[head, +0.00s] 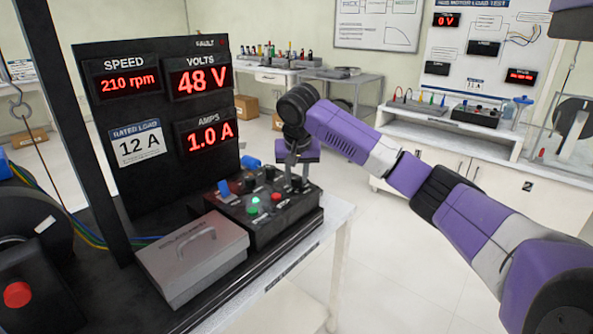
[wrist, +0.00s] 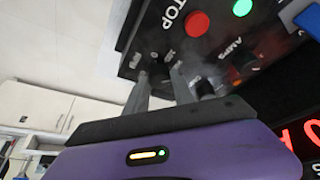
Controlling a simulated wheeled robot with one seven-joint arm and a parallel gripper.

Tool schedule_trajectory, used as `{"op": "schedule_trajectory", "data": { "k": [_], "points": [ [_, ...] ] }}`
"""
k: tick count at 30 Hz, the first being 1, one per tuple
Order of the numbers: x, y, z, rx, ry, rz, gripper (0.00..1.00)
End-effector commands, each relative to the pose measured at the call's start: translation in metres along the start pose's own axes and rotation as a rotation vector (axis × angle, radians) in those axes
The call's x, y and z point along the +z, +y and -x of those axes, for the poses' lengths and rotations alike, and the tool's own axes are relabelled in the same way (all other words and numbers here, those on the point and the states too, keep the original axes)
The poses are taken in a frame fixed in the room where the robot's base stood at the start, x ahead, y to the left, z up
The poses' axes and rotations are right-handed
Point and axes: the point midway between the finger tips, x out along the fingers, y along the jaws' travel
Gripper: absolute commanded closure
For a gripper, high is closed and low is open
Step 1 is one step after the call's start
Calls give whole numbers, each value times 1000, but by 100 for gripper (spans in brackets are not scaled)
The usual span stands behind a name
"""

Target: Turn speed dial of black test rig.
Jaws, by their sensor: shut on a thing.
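The black test rig's control box (head: 262,228) sits on the bench, with several dark knobs on its top. My gripper (head: 297,172) points down at the box's far right corner. In the wrist view its two grey fingers (wrist: 162,78) are shut on a small dark dial (wrist: 158,73), with one finger on each side. The dial's label is partly hidden and I cannot read it. The rig's display panel (head: 155,185) shows SPEED 210 rpm, 48 V and 1.0 A. A rated load label (head: 137,142) reads 12 A.
A red button (wrist: 197,24) marked STOP and a green light (wrist: 242,7) are close to the fingers. A blue switch (head: 223,187) stands on the box's left. A grey lidded case (head: 193,262) lies in front of the box. A red button (head: 17,294) is at far left.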

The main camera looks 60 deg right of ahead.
Motion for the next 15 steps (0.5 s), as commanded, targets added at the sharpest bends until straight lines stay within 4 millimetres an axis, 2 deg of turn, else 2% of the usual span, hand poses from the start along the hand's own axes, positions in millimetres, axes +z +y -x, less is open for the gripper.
{"op": "schedule_trajectory", "data": {
  "k": [3, 15],
  "points": [
    [-1, -1, 6, -19, -7, 31, 100],
    [0, 0, 6, -76, -8, 171, 100]
  ]
}}
